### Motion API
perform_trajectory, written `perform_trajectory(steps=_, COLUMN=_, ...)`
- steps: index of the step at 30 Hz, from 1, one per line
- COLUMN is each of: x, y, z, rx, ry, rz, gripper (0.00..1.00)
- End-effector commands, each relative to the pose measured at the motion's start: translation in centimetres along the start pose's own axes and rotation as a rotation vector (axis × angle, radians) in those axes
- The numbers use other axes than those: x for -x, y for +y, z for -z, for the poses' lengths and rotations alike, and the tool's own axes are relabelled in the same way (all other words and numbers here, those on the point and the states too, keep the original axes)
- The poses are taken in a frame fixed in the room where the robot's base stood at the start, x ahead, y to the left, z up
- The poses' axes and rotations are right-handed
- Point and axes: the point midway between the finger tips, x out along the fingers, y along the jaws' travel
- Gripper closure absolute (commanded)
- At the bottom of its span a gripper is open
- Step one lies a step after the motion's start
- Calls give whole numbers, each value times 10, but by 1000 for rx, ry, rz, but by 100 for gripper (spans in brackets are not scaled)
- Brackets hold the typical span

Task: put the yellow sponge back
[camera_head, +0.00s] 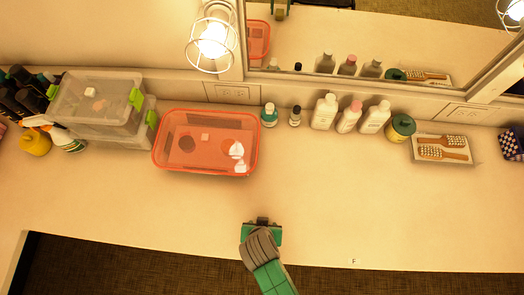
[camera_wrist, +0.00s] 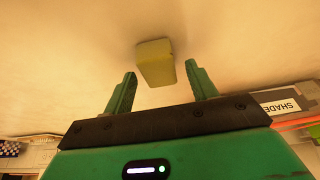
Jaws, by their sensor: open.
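The yellow sponge (camera_wrist: 155,62) shows in the wrist view as a pale yellow block on the cream counter, ahead of my gripper (camera_wrist: 160,69) and roughly between its two green fingers. The fingers are spread apart, with no visible contact on the sponge. In the head view my gripper (camera_head: 262,224) is over the front part of the counter (camera_head: 330,200). The sponge cannot be made out there; my gripper and arm probably hide it.
A coral bin (camera_head: 156,158) with several small items stands behind and left of my gripper. Left of it are stacked clear boxes (camera_head: 140,124). Bottles (camera_head: 325,112), a green-lidded jar (camera_head: 401,127) and a brush tray (camera_head: 422,158) line the mirror. The front right counter is mostly clear.

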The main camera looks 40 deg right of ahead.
Motion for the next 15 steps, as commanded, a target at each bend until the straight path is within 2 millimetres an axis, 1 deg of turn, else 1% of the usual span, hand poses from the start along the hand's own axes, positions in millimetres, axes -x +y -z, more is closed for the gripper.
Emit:
perform_trajectory(steps=6, x=55, y=0, z=0, rx=0, ry=1, rz=1, gripper=43)
perform_trajectory(steps=9, x=79, y=0, z=0, rx=-1, ry=1, rz=1, gripper=43)
perform_trajectory(steps=12, x=97, y=0, z=0, rx=-1, ry=1, rz=1, gripper=43)
perform_trajectory(steps=15, x=108, y=0, z=0, rx=0, ry=0, rz=1, gripper=43)
